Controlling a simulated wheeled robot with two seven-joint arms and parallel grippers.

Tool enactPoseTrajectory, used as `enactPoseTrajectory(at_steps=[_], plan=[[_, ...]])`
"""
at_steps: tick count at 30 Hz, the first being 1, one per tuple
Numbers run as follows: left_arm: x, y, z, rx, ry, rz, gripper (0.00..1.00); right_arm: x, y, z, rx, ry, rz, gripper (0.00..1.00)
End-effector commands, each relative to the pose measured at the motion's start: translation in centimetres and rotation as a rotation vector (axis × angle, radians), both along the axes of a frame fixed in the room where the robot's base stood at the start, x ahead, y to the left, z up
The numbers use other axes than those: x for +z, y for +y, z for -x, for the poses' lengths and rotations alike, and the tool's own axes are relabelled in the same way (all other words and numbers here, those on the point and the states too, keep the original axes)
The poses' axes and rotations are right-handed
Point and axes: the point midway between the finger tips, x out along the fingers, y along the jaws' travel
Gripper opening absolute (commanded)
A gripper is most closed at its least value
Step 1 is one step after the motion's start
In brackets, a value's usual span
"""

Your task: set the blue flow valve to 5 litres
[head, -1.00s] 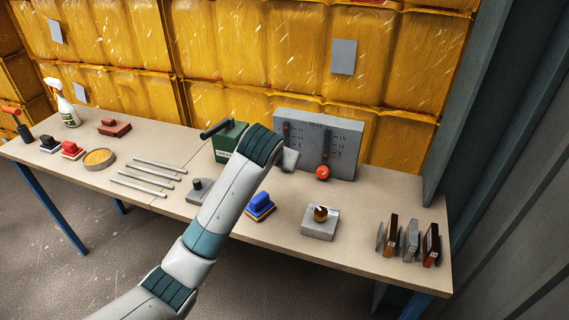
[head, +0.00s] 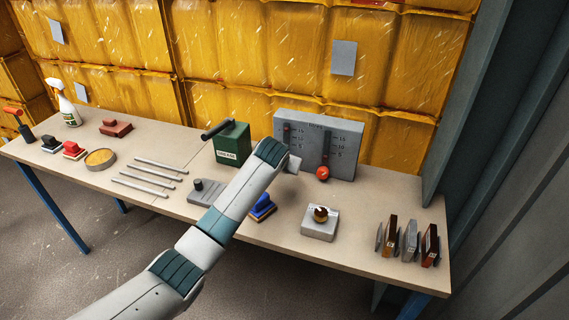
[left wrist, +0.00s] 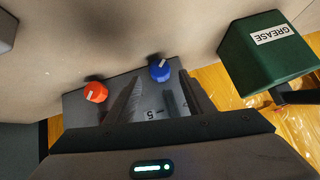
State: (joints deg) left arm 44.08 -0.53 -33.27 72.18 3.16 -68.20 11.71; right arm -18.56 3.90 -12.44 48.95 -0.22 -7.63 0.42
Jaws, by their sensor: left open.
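The blue flow valve (left wrist: 160,70) is a round knob with a white pointer line on the grey gauge panel, seen in the left wrist view. It is hidden behind my arm in the head view. My left gripper (left wrist: 159,76) is open, with the blue knob between its fingertips in the picture; I cannot tell whether they touch it. The gauge panel (head: 345,135) has two vertical slots with scales and a red marker in the left slot near its top. A red knob (head: 322,173) sits below the right slot and also shows in the left wrist view (left wrist: 96,92). My right gripper is not in view.
A green grease box (head: 233,145) with a dark handle stands left of the panel. A blue stamp (head: 262,208) and a grey block with a brass knob (head: 320,222) lie nearer the table's front edge. Upright thin boxes (head: 410,242) stand at the right.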

Motion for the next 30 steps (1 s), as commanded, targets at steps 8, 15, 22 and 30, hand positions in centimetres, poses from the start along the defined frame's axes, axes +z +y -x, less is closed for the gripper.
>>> enactPoseTrajectory(at_steps=[8,15,22,30], plan=[[-2.2,-0.3,-2.2,0.001,0.001,-0.001,0.48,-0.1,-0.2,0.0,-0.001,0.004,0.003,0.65],[-3.1,-0.4,-3.2,0.000,0.000,0.000,0.48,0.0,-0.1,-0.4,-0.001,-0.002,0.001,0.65],[-3.4,-0.4,-3.4,0.000,0.000,0.000,0.48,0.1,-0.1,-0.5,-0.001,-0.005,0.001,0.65],[-3.4,-0.4,-3.4,0.000,0.000,0.000,0.25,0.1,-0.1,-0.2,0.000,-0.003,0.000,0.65]])
